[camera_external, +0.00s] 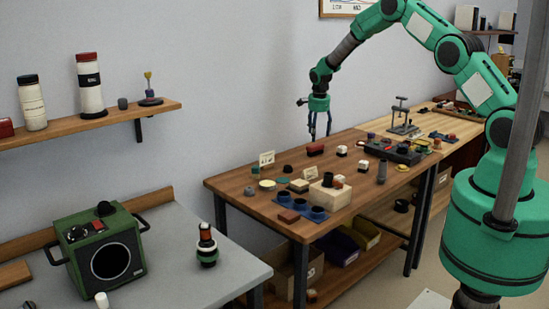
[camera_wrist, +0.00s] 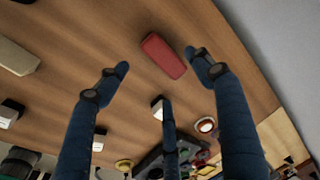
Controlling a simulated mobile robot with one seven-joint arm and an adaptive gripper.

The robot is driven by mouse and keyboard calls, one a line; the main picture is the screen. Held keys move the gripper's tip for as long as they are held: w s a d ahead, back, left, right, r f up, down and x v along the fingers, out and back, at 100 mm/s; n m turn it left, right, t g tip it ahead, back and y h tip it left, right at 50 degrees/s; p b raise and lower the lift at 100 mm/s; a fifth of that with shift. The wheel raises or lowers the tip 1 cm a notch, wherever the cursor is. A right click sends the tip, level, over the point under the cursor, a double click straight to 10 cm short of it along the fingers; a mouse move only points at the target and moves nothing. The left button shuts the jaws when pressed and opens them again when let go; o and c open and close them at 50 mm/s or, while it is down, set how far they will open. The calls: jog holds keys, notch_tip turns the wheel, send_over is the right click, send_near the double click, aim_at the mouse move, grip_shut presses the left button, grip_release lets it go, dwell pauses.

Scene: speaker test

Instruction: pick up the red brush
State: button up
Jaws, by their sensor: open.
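The red brush (camera_wrist: 163,55) is a plain red block with rounded edges lying on the brown wooden table (camera_wrist: 95,30). It lies near the back edge of that table in the external view (camera_external: 316,149). My gripper (camera_external: 320,132) hangs above the table close over the brush, pointing down. In the wrist view my gripper (camera_wrist: 158,68) has dark blue fingers spread apart, with the brush just beyond the tips and nothing held. Bristles cannot be made out.
A white-topped block (camera_wrist: 158,106) lies near the brush. A black tray (camera_external: 394,151) stands to the right, and a cream box (camera_external: 329,195) nearer the front. The wall (camera_external: 240,90) rises behind the table. Several small items crowd the tabletop.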

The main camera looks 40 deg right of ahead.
aim_at(317, 146)
jog(key=shift+w+d+f, duration=0.1)
jog(key=shift+f, duration=0.7)
jog(key=shift+w+d+f, duration=0.1)
jog(key=shift+f, duration=0.7)
jog(key=shift+f, duration=0.1)
jog(key=shift+w+d+f+b, duration=0.1)
jog(key=shift+d+f+b, duration=0.05)
jog(key=shift+f, duration=0.65)
jog(key=shift+w+d+f+b, duration=0.1)
jog(key=shift+d+f+b, duration=0.05)
jog(key=shift+f, duration=0.7)
jog(key=shift+w+d+f+b, duration=0.1)
jog(key=shift+d+f+b, duration=0.05)
jog(key=shift+f, duration=0.65)
jog(key=shift+f+b, duration=0.25)
jog(key=shift+b, duration=0.1)
jog(key=c, duration=1.3)
